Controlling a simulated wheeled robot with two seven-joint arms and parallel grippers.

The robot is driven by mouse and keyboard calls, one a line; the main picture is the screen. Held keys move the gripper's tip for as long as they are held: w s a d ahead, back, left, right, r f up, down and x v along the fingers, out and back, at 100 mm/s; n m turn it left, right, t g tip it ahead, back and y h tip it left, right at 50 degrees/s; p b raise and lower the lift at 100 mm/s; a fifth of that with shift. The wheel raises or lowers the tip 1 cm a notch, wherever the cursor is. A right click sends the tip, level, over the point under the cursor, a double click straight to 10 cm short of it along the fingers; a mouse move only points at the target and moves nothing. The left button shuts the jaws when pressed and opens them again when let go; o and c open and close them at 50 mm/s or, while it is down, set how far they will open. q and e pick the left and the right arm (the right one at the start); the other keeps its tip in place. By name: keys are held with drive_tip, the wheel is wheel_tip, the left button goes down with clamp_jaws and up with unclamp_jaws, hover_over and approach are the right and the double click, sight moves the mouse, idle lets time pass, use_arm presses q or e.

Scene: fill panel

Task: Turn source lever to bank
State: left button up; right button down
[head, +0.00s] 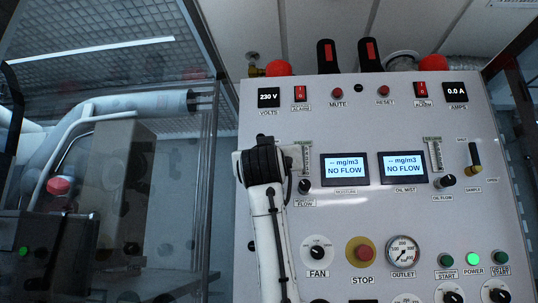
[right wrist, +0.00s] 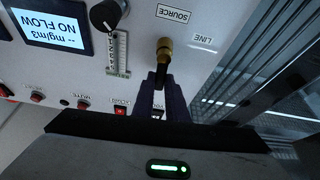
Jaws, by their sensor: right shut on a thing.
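In the right wrist view the source lever has a brass hub (right wrist: 165,46) and a dark handle that runs from the hub toward the panel's top edge. My right gripper (right wrist: 161,82) is shut on this handle, with its dark fingers on either side. The SOURCE label (right wrist: 174,14) and the LINE label (right wrist: 203,38) are readable beside the hub. No bank label is readable. In the head view my right gripper (head: 262,160) is against the panel's left side and hides the lever. My left gripper is not in view.
The grey panel (head: 330,215) carries two NO FLOW displays (head: 345,169), a flow gauge (right wrist: 118,52) close to the lever, and a red STOP button (head: 361,252). Black and red handles (head: 327,55) stand above the panel. A clear-walled enclosure (head: 205,200) is to the left.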

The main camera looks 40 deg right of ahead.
drive_tip(key=shift+s+d+m+g, duration=0.1)
drive_tip(key=shift+m+g, duration=0.2)
drive_tip(key=shift+m, duration=0.5)
drive_tip(key=c, duration=1.8)
unclamp_jaws()
drive_tip(key=shift+o, duration=0.2)
drive_tip(key=shift+h, duration=0.3)
drive_tip(key=b+v, duration=0.3)
drive_tip(key=v, duration=0.7)
drive_tip(key=shift+s+b, duration=0.15)
drive_tip(key=shift+b, duration=0.15)
drive_tip(key=shift+f, duration=0.15)
